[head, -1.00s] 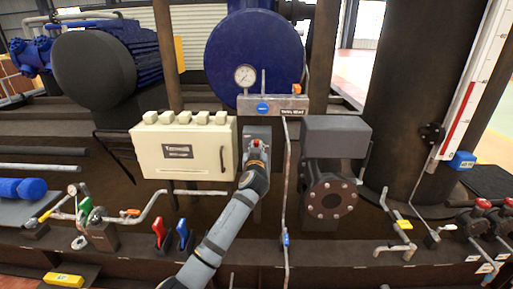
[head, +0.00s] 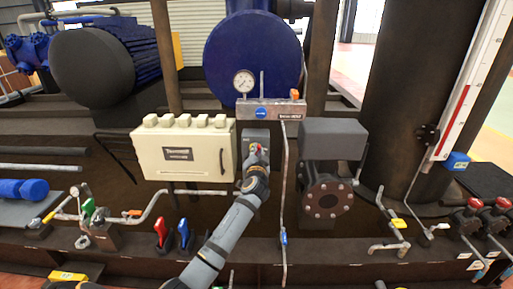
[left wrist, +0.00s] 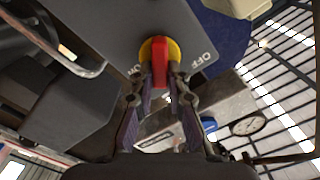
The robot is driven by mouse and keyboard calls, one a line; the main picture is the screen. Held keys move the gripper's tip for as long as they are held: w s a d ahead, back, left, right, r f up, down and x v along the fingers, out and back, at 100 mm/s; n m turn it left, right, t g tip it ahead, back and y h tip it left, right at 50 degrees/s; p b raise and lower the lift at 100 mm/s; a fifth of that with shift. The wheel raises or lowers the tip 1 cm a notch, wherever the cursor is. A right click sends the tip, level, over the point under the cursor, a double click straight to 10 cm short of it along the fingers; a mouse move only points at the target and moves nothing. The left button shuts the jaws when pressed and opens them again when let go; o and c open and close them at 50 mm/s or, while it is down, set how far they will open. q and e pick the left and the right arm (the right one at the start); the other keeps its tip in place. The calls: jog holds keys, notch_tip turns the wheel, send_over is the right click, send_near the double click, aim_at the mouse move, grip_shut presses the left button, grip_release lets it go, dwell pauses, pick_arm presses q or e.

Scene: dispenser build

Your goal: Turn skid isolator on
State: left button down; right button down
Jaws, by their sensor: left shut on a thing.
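The skid isolator is a grey box (head: 256,137) with a red rotary handle on a yellow disc, between the cream cabinet and the dark grey box. In the left wrist view the red handle (left wrist: 160,62) sits on the yellow disc, with OFF lettering on the grey panel beside it. My left gripper (head: 258,154) is at the isolator's front. In the left wrist view the fingers of my left gripper (left wrist: 160,85) are shut on the red handle, one on each side. My right gripper is not in view.
A cream cabinet (head: 184,154) stands just left of the isolator. A thin vertical pipe (head: 284,190) and a dark grey box with a flange (head: 333,140) are on the right. A pressure gauge (head: 244,81) is above. Red and blue levers (head: 161,232) stand at the lower left.

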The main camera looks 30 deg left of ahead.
pick_arm(q)
jog(key=shift+w+d+f+m+p, duration=0.15)
jog(key=shift+m+p, duration=0.6)
jog(key=shift+m, duration=0.95)
jog(key=shift+s+f+m+p, duration=0.15)
jog(key=shift+m+p, duration=0.6)
jog(key=shift+m, duration=0.95)
jog(key=shift+w+d+f+m+p, duration=0.1)
jog(key=shift+f+m+p, duration=0.15)
jog(key=shift+m+p, duration=1)
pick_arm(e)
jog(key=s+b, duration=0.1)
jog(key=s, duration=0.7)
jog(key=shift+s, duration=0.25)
pick_arm(q)
jog(key=shift+m, duration=0.55)
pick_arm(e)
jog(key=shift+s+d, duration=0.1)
pick_arm(q)
jog(key=c, duration=1.3)
grip_release()
jog(key=v, duration=1.2)
